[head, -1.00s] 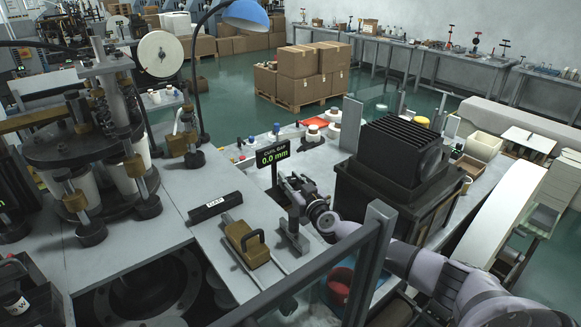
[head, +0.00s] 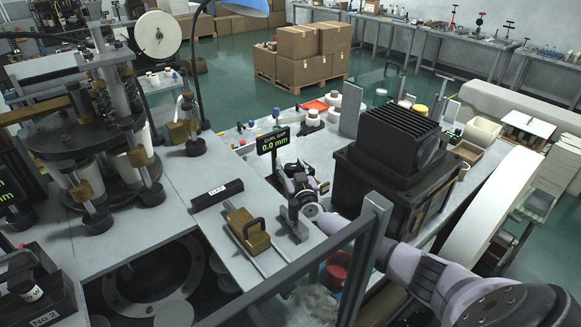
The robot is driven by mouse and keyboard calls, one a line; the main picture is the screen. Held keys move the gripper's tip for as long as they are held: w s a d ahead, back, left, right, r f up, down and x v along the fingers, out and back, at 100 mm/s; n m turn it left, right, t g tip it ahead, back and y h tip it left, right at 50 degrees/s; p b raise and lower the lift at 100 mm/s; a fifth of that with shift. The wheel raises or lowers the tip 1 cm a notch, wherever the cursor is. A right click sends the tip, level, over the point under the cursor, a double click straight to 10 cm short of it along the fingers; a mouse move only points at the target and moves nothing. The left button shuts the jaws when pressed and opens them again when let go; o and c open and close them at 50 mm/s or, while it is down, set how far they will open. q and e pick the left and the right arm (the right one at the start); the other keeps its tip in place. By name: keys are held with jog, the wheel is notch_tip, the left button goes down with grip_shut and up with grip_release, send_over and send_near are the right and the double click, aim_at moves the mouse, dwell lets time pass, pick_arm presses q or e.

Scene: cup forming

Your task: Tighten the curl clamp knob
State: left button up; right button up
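A display (head: 273,142) on a thin post reads 0.0 mm. My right gripper (head: 284,171) is just below and to the right of it, above the bench by the grey upright bracket (head: 293,222). Its fingers are small, dark and partly lost against the wrist, so I cannot tell whether they are open or hold anything. No clamp knob can be made out; it may be hidden by the gripper. A brass block with a black handle (head: 248,232) sits on the rails left of the bracket. My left gripper is not in view.
A large black finned housing (head: 392,165) stands close to the right of my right wrist. A grey frame rail (head: 310,268) crosses in front. A black labelled bar (head: 217,194) lies on the bench. A machine with brass clamps (head: 90,150) fills the left.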

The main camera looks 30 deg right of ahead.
aim_at(290, 166)
dwell(0.3)
notch_tip(290, 166, up, 10)
jog(key=shift+f, duration=0.1)
dwell(0.3)
